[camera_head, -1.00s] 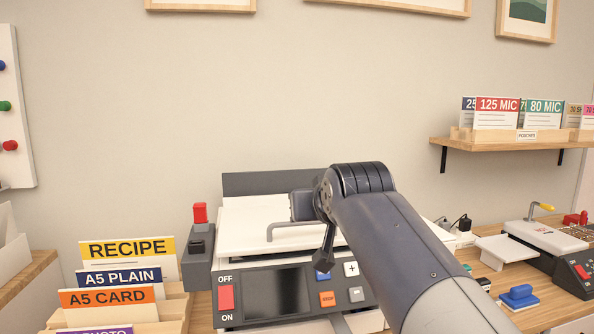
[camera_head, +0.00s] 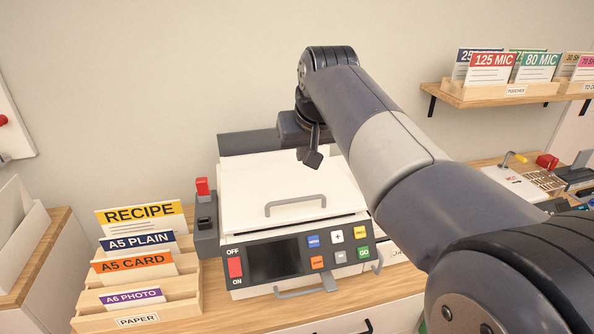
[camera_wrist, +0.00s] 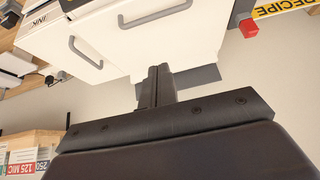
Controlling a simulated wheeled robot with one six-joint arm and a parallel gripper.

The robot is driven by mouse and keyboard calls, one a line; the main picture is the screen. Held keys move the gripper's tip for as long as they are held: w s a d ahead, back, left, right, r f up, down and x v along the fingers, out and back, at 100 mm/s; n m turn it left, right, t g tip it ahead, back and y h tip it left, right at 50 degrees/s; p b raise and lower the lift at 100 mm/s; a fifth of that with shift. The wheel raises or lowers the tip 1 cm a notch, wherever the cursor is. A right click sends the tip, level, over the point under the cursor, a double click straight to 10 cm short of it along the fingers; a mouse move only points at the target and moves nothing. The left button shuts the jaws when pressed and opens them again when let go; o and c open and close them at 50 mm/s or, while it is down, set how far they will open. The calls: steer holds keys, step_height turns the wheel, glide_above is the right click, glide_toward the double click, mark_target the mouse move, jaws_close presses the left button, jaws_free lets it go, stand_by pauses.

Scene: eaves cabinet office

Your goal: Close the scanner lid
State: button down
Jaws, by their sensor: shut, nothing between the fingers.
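The scanner appears to be the white machine with the dark control panel (camera_head: 275,262). Its white lid (camera_head: 250,180) lies low over the body, with a grey handle (camera_head: 295,203) near its front edge; a thin line shows beneath the lid, and I cannot tell whether it is fully seated. A lid handle also shows in the wrist view (camera_wrist: 155,14). My gripper (camera_head: 313,159) is above the lid's rear right part in the head view. In the wrist view my fingers (camera_wrist: 157,86) are together and empty, near the dark rear panel (camera_wrist: 196,77).
A paper rack (camera_head: 138,290) stands left of the scanner. A grey unit with a red top (camera_head: 203,205) adjoins its left side. Another white machine is partly hidden behind my arm. A wall shelf with pouches (camera_head: 510,92) is at upper right.

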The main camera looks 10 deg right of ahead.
glide_above(298, 214)
steer(key=f, duration=0.8)
steer(key=shift+w, duration=0.35)
steer(key=f, duration=0.3)
steer(key=shift+s+f, duration=0.2)
steer(key=shift+f, duration=0.5)
steer(key=shift+s, duration=0.1)
steer(key=shift+f, duration=0.1)
